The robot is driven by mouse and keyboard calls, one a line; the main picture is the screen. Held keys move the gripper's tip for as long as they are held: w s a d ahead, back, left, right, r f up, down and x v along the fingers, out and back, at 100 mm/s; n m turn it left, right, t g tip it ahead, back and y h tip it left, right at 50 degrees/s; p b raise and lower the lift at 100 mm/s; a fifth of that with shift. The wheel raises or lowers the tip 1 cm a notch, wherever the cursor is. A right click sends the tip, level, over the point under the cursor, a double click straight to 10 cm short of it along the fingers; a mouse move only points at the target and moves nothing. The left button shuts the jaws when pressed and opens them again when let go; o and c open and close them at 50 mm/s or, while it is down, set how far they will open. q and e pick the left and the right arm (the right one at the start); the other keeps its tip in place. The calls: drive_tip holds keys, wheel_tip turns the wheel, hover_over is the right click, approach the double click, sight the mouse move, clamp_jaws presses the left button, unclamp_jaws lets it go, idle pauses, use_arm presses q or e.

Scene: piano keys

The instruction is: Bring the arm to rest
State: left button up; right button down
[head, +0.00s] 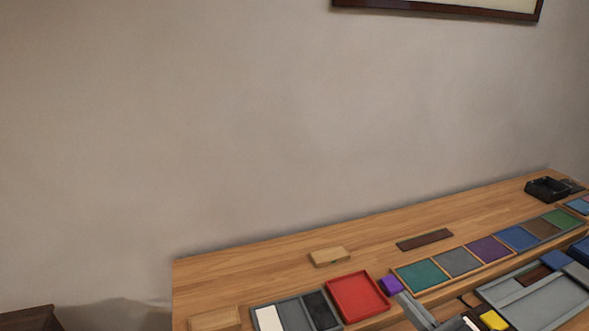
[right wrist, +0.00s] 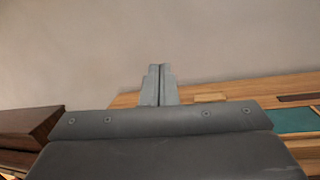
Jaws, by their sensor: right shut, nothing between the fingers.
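My right gripper (right wrist: 160,72) is shut with nothing between its fingers. In the right wrist view its two grey fingers lie together, with the plain wall behind their tips. In the head view the grey fingers (head: 404,299) show at the bottom, right of the red tray and close to a purple block in the picture; I cannot tell how high they are above the table. My left gripper is not in view.
The wooden table (head: 290,235) holds a red tray (head: 357,296), a purple block (head: 391,285), a row of coloured tiles (head: 487,249), a wooden block (head: 329,257), a dark brown bar (head: 425,239) and a black tray (head: 546,188). The back left of the table is clear.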

drive_tip(key=s+d+r+m+t+h, duration=0.2)
drive_tip(key=d+m+h, duration=0.45)
drive_tip(key=m, duration=0.35)
drive_tip(key=s+d+r+m+t+h, duration=0.1)
drive_tip(key=d+m+t+h, duration=0.1)
drive_tip(key=d+m+h, duration=0.6)
drive_tip(key=s+d+f+m+g+h, duration=0.3)
drive_tip(key=s+f+m+g, duration=0.55)
drive_tip(key=m, duration=0.85)
drive_tip(key=s+a+f+m+g+y, duration=0.55)
drive_tip(key=s+a+f+g, duration=0.3)
drive_tip(key=s+f, duration=0.35)
wheel_tip(320, 180, down, 30)
drive_tip(key=d+g+y+b, duration=0.1)
drive_tip(key=d+g+b, duration=0.1)
drive_tip(key=s+a+f+g+b, duration=0.1)
drive_tip(key=s+f, duration=1.4)
drive_tip(key=shift+a+y, duration=0.25)
drive_tip(key=shift+y, duration=0.15)
